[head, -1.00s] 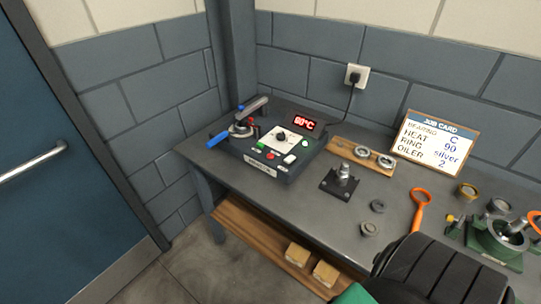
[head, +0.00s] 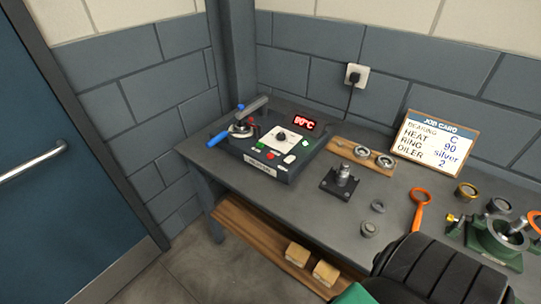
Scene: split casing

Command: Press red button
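A dark bearing heater box (head: 262,171) stands at the left end of the grey workbench. A small red button (head: 270,155) is on its sloping front panel, beside a green button (head: 260,145) and a white switch (head: 289,159). A dial (head: 281,138) sits on a white plate behind them. The red display (head: 305,123) reads 90°C, and a green indicator (head: 306,143) is at the panel's right. A metal ring (head: 240,130) and a blue handle (head: 218,139) are at the heater's left. Nothing covers the red button. Neither gripper is in view.
A job card (head: 436,143) leans at the back. A post on a black base (head: 340,183), a wooden rack with rings (head: 360,154), loose rings and an orange-handled tool (head: 420,204) lie on the bench. A green fixture (head: 495,240) stands at right. A black ribbed shape (head: 430,275) blocks the lower right.

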